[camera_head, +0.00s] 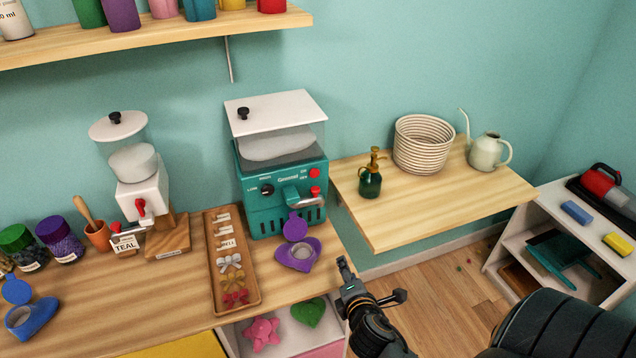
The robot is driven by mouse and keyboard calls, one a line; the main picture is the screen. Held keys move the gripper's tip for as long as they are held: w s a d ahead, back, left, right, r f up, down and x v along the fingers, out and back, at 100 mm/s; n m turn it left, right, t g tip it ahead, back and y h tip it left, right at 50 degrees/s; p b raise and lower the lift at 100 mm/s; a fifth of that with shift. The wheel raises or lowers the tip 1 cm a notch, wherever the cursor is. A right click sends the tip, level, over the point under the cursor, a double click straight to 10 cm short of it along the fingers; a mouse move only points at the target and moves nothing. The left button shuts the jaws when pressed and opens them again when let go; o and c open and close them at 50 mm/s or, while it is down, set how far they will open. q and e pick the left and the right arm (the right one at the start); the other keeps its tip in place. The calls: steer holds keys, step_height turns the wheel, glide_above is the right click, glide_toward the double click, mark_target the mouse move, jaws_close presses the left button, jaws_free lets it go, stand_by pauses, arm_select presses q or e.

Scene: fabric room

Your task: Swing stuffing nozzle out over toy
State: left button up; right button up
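A teal stuffing machine (285,185) with a white lid and a clear hopper of white filling stands on the wooden counter. Its grey metal nozzle (304,196) is at the front right, below the red buttons. A purple heart-shaped toy (314,257) with a pale opening lies in front of the machine, its round purple flap (295,227) raised at the back, below the nozzle. My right gripper (370,281) is right of and nearer than the toy, past the counter's edge. Its fingers are spread and empty, touching nothing visible. My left gripper is not in view.
A wooden tray (216,277) with labels and bows lies left of the toy. A white dispenser (146,195) and a blue toy (33,317) are further left. A right-hand shelf (430,205) holds a green sprayer (370,180), basket and watering can. Floor shows between counter and shelving.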

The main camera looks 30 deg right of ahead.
mark_target(317, 192)
steer(key=w+r+n+t+y+p, duration=0.15)
steer(key=w+r+n+t, duration=0.5)
steer(key=r+n, duration=0.75)
steer(key=shift+n+g, duration=0.45)
steer(key=shift+n, duration=0.35)
steer(key=f+x, duration=0.1)
steer(key=x, duration=0.7)
steer(key=f+x, duration=0.1)
steer(key=x, duration=0.3)
steer(key=shift+w+f+p, duration=0.35)
steer(key=shift+w, duration=0.05)
